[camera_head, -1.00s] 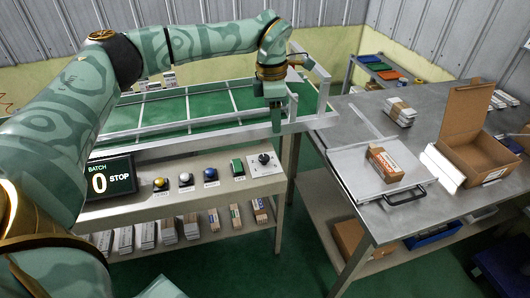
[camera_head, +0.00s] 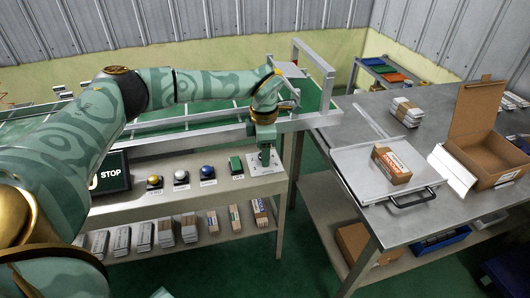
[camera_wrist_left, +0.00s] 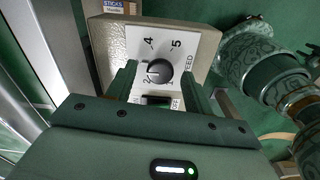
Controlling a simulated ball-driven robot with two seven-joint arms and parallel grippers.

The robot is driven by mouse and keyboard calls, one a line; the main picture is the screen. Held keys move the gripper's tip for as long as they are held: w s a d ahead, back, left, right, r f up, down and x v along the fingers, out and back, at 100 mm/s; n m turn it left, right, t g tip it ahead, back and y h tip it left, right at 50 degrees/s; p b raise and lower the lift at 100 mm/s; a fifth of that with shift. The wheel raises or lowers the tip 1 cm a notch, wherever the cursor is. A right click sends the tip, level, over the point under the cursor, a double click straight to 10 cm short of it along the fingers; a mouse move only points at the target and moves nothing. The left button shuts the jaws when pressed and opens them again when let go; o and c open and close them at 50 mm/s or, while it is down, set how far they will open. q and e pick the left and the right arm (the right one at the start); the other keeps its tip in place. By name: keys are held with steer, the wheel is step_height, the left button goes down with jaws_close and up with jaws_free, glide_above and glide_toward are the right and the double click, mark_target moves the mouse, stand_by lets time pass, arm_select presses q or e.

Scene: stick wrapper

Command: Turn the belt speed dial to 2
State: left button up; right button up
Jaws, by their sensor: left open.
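In the head view the left gripper (camera_head: 264,148) points down over the right end of the control panel and hides the knob. The white dial plate (camera_head: 274,165) shows beside it.
A conveyor frame (camera_head: 190,139) runs behind. A metal table (camera_head: 430,135) stands right.

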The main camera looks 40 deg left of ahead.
arm_select(q)
steer(key=shift+f, duration=0.15)
steer(key=c, duration=1)
steer(key=shift+o, duration=0.2)
arm_select(e)
steer(key=shift+r, duration=0.1)
arm_select(q)
steer(key=shift+n+p, duration=0.4)
steer(key=shift+p, duration=0.2)
steer(key=n+p, duration=0.3)
steer(key=p, duration=0.1)
steer(key=n+p, duration=0.2)
steer(key=shift+r+n, duration=0.3)
steer(key=n+p, duration=0.2)
steer(key=n, duration=0.1)
steer(key=shift+f+p, duration=0.1)
steer(key=shift+p, duration=0.2)
steer(key=shift+f+n+p, duration=0.1)
steer(key=shift+n+p, duration=0.55)
steer(key=shift+n, duration=0.55)
arm_select(e)
step_height(320, 180, up, 11)
steer(key=w, duration=0.2)
steer(key=shift+w+t, duration=0.4)
arm_select(q)
steer(key=shift+w, duration=0.1)
